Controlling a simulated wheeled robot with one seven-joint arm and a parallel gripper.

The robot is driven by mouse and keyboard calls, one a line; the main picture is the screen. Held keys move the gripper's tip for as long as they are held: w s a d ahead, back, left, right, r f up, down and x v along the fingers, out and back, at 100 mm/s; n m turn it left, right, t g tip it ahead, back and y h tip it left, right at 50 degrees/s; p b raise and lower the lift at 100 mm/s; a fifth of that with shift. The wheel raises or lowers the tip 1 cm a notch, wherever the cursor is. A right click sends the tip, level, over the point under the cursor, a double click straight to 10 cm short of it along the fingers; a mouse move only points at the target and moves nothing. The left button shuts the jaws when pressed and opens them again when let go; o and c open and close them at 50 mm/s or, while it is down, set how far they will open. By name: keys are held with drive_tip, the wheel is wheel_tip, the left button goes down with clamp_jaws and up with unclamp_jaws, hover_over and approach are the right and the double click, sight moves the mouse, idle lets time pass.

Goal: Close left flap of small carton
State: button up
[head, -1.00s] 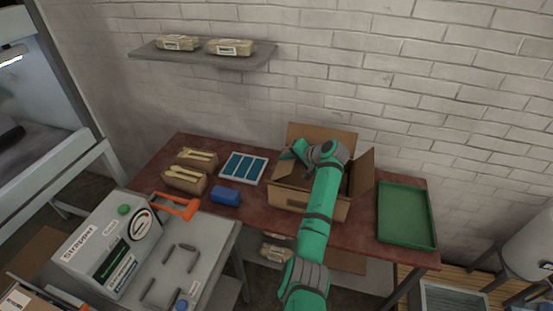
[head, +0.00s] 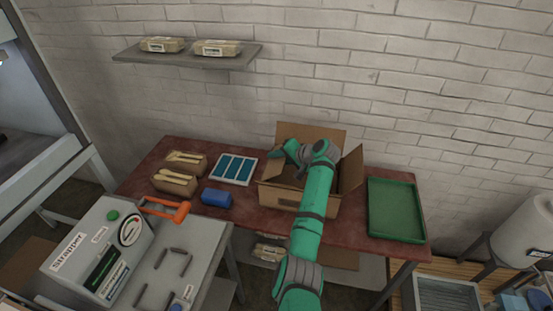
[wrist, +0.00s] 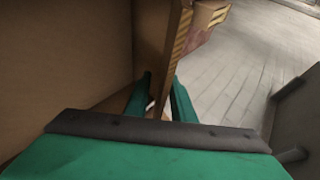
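The small carton (head: 300,203) stands open on the red-brown table in the head view. Its back flap (head: 310,133) stands up and its right flap (head: 351,170) stands up and outward. My gripper (head: 284,151) is at the carton's upper left side, and my arm hides part of the opening. The left flap is mostly hidden there in the head view. In the wrist view, a cardboard edge (wrist: 172,50), seemingly the left flap, runs down between the two green fingers of my gripper (wrist: 160,88). The fingers are apart, with a small gap showing beside the cardboard.
A green tray (head: 395,210) lies right of the carton. Left of it are a blue block (head: 216,197), a white tray with blue strips (head: 234,169) and boxes of wooden spoons (head: 174,183). The strapper machine (head: 97,250) stands at front left. A shelf (head: 187,56) hangs above.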

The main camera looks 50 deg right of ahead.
drive_tip(key=v, duration=1)
drive_tip(key=shift+s, duration=0.25)
drive_tip(key=shift+r, duration=0.15)
